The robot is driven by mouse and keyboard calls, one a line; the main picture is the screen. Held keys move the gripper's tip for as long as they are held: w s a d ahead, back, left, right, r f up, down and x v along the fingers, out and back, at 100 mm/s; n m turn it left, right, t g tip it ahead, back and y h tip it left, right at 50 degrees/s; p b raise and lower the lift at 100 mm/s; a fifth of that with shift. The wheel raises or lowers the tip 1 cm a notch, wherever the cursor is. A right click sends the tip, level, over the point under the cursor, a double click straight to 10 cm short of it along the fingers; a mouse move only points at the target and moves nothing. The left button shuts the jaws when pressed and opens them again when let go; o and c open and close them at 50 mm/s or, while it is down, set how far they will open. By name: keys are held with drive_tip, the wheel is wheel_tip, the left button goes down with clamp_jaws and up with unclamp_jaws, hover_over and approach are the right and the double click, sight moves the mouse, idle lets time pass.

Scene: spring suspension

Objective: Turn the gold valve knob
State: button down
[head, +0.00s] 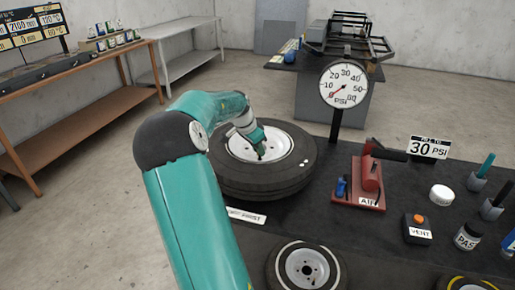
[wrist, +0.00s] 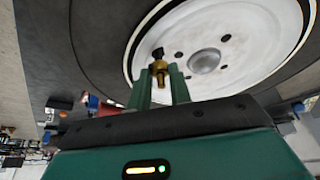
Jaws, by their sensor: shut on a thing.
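The gold valve knob (wrist: 159,69) shows between the two green fingers of my gripper (wrist: 160,84) in the wrist view, with a dark stem end above it. It stands near the white rim (wrist: 232,72) of the large tyre. In the head view the large black tyre (head: 240,186) lies flat on the dark bench, and my gripper (head: 260,151) reaches down onto its white rim. My gripper is shut on the gold knob. The knob cannot be made out in the head view.
A round PSI gauge (head: 344,83) stands behind the tyre, its needle low. A red pump block (head: 361,188), a VENT box (head: 417,229), a white PAS jar (head: 467,237) and a 30 PSI sign (head: 428,147) are to the right. A smaller wheel (head: 303,268) lies in front.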

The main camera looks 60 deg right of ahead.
drive_tip(key=n, duration=0.1)
drive_tip(key=n+t, duration=0.1)
drive_tip(key=n, duration=0.1)
drive_tip(key=n+t, duration=0.1)
drive_tip(key=n, duration=0.1)
drive_tip(key=shift+s+h, duration=0.25)
drive_tip(key=shift+h, duration=0.05)
drive_tip(key=n+t, duration=0.1)
drive_tip(key=n, duration=0.2)
drive_tip(key=n+t, duration=0.1)
drive_tip(key=n, duration=0.2)
drive_tip(key=shift+s, duration=0.2)
drive_tip(key=shift+t, duration=0.3)
drive_tip(key=c, duration=1.3)
unclamp_jaws()
drive_tip(key=shift+r, duration=0.1)
drive_tip(key=v, duration=1.3)
drive_tip(key=shift+d+r, duration=0.2)
drive_tip(key=shift+r, duration=0.25)
